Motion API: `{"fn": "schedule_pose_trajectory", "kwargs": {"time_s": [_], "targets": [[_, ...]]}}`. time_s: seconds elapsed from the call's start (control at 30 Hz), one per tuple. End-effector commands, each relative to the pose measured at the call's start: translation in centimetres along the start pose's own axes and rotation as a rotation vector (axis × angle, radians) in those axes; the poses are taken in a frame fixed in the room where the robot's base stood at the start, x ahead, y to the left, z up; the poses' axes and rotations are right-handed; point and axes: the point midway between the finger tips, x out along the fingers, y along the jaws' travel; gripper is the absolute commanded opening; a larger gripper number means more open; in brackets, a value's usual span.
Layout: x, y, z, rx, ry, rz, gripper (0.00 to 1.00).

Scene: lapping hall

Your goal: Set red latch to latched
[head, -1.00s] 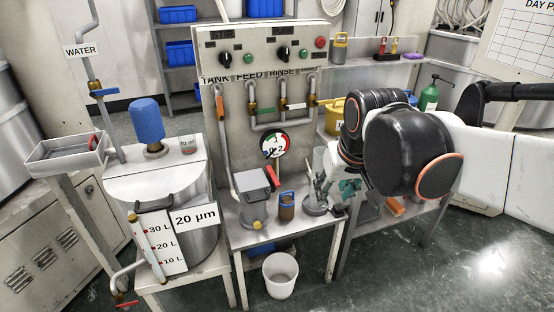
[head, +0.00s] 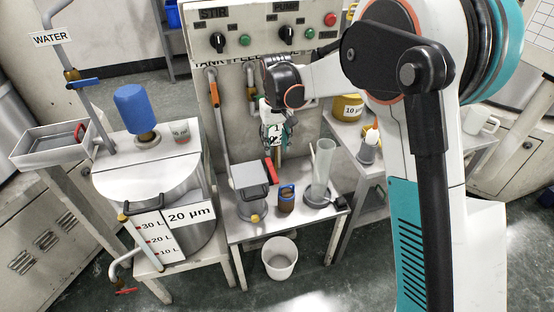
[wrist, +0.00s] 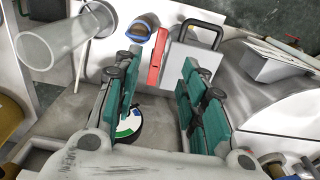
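The red latch (head: 270,170) is a short upright red bar at the right side of a grey box (head: 250,174) with a dark handle. In the wrist view the latch (wrist: 157,60) lies lengthwise beside the box (wrist: 185,62). My gripper (head: 279,152) points down from above, just behind the latch in the head view. In the wrist view my gripper (wrist: 160,62) is open with nothing held, and the latch shows in the gap between the teal-padded fingers, seemingly beyond the tips. I cannot tell whether the latch is latched.
A blue-topped brown jar (head: 286,198) and a clear cylinder (head: 322,168) stand to the right on the same bench. A control panel (head: 262,60) with pipes rises behind. A steel tank (head: 160,190) stands to the left. A white bucket (head: 279,259) sits on the floor.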

Motion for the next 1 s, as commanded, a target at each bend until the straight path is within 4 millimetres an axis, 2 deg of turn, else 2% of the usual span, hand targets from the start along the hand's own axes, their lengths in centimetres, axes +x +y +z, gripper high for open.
{"fn": "schedule_pose_trajectory", "kwargs": {"time_s": [0.1,0.33,0.8,1.0], "targets": [[0.9,-0.6,-0.6,-0.007,-0.015,0.0,0.38],[2.9,-0.7,-0.7,-0.009,-0.019,0.0,0.38],[11.8,-0.6,-0.5,-0.008,-0.018,0.0,0.38],[14.2,-0.6,-0.5,-0.008,-0.018,0.0,0.38]]}}
